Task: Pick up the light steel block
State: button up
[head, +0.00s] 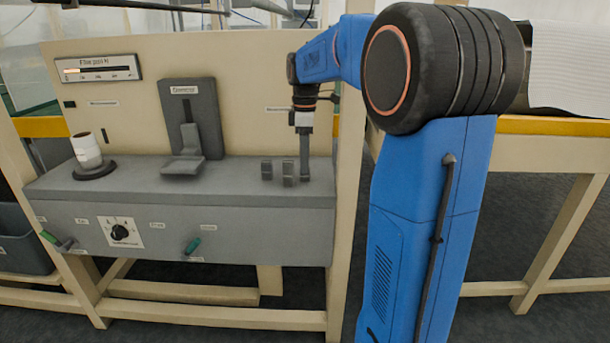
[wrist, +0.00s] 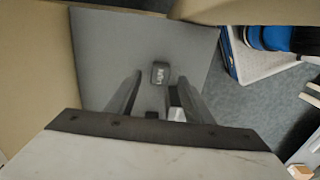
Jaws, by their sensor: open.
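Several small grey blocks stand on the grey bench top in the head view, one at the left (head: 266,170) and one nearer (head: 288,173). I cannot tell by looks which is the light steel one. My gripper (head: 304,178) points down at the right end of the bench, just right of these blocks. In the wrist view my gripper (wrist: 160,92) is open, with its two fingers apart. A dark grey block with a pale label (wrist: 159,75) shows beyond and between the fingertips, with nothing gripped. The label is too blurred to read surely. Other blocks are partly hidden by the fingers.
The grey bench (head: 230,192) has a beige back panel (head: 240,75). An upright grey stand with a small ledge (head: 190,120) is mid-bench. A beige post (head: 350,190) rises close right of my gripper.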

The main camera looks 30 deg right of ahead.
jog(key=shift+f, duration=1.4)
grip_shut()
jog(key=shift+r, duration=0.15)
